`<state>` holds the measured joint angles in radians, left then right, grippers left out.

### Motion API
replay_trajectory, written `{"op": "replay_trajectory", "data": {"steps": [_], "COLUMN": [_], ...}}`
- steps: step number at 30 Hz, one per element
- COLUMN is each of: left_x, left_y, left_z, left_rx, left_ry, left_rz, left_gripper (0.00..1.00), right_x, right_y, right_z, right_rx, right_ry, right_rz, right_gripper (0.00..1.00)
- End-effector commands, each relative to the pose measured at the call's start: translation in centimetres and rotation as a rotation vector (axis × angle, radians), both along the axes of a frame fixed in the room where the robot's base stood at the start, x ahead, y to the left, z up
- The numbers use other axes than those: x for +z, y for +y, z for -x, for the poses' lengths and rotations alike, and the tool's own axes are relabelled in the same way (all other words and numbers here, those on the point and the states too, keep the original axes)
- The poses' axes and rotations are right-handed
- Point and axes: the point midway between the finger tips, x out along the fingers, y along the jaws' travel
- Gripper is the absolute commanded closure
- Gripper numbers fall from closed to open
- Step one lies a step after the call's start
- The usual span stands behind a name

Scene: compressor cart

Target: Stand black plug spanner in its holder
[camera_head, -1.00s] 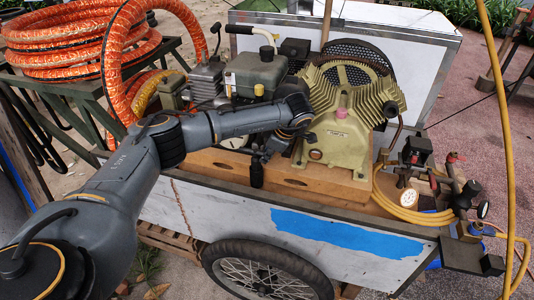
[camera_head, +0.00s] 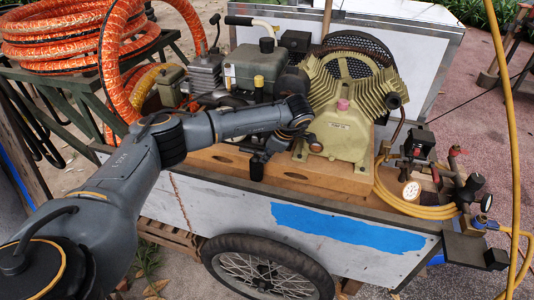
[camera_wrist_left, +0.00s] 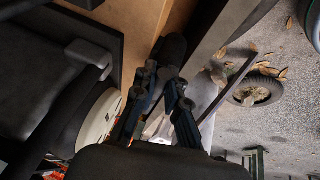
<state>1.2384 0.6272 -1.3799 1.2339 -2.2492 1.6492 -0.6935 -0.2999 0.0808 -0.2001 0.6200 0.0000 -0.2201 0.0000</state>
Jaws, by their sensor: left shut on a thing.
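My left gripper (camera_head: 262,153) hangs down in front of the cream compressor, above the front edge of the cart. It is shut on the black plug spanner (camera_head: 257,170), a short dark cylinder that points down below the fingers. In the left wrist view the fingers (camera_wrist_left: 163,82) close on the spanner (camera_wrist_left: 173,48), which lies over the gap between the wooden board and the cart's edge. The wooden board (camera_head: 335,181) has dark oval openings beside the gripper. I cannot tell which part is the holder. My right gripper is not in view.
The cream compressor (camera_head: 345,130) stands just right of the gripper. A small engine with a grey tank (camera_head: 255,70) is behind my arm. The cart's white side (camera_head: 240,208) drops away in front. Gauges and valves (camera_head: 411,190) with a yellow hose are at the right end.

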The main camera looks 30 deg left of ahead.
Motion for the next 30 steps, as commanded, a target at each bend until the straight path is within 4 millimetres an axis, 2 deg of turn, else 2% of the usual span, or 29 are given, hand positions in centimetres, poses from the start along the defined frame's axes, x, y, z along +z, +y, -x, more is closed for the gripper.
{"op": "replay_trajectory", "data": {"steps": [6,7,10,11,17,19,20,30], "left_x": [-0.76,-0.66,-0.62,-0.62,-0.62,-0.67,-0.67,-0.45], "left_y": [-0.01,-0.01,-0.01,-0.01,-0.02,-0.01,-0.01,-0.01], "left_z": [-0.01,-0.02,-0.01,-0.01,-0.01,0.01,0.02,0.0], "left_rx": [0.0,0.0,0.0,0.0,0.0,-0.001,-0.001,0.0], "left_ry": [-0.001,-0.001,-0.001,-0.001,0.0,0.0,0.0,0.0], "left_rz": [0.0,0.0,0.0,0.0,0.0,0.0,0.0,0.0], "left_gripper": [1.0,0.84,0.63,0.61,0.61,0.47,0.46,0.46], "right_x": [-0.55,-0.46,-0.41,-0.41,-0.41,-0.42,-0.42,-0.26], "right_y": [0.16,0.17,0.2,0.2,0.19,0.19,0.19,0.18], "right_z": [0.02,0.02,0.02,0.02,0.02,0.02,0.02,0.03], "right_rx": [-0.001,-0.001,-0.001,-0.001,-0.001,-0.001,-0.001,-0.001], "right_ry": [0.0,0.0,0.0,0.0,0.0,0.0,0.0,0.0], "right_rz": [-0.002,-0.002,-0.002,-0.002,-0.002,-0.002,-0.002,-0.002], "right_gripper": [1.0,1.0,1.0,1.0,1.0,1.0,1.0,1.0]}}
